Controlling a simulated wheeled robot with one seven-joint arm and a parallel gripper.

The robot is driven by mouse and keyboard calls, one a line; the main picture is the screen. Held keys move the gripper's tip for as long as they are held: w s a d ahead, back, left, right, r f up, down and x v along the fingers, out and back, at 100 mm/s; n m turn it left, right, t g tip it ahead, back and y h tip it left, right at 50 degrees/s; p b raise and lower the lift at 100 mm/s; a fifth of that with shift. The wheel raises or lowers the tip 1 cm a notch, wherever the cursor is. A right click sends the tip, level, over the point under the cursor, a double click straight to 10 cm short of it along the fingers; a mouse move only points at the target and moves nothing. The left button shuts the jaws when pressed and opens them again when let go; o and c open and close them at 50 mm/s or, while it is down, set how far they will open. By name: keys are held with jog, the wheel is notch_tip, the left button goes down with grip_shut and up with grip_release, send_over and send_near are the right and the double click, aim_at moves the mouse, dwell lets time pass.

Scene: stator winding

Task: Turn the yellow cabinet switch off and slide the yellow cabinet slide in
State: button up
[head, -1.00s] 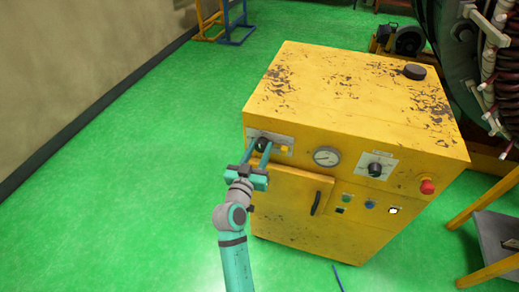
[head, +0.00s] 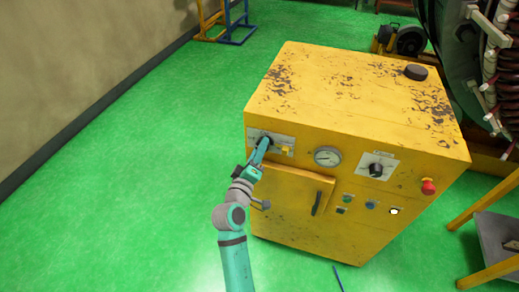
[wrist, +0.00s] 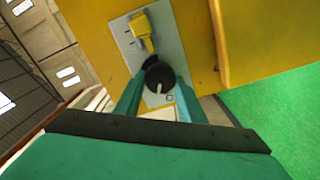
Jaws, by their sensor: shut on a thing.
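The yellow cabinet (head: 350,90) stands in front of me. Near its upper left front corner is a light plate (wrist: 168,38) with a round black switch knob (wrist: 158,77) and a yellow slide (wrist: 142,28) beside it. The slide also shows in the head view (head: 287,151), just right of the gripper. My gripper (wrist: 157,92) is shut on the black knob, one teal finger on each side. The knob's pale pointer mark shows in the wrist view. In the head view the fingers (head: 261,150) hide much of the knob.
A pressure gauge (head: 327,156), a second dark knob (head: 376,170), a red button (head: 428,187) and a door with a black handle (head: 316,203) are on the cabinet front. Green floor (head: 140,180) is clear on the left. A yellow-legged stand (head: 485,215) is at the right.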

jog(key=n, duration=0.5)
jog(key=shift+f+n, duration=0.15)
jog(key=shift+n, duration=0.15)
dwell(0.4)
jog(key=o, duration=1.1)
jog(key=shift+c, duration=0.2)
jog(key=v, duration=1.1)
jog(key=shift+w, duration=0.1)
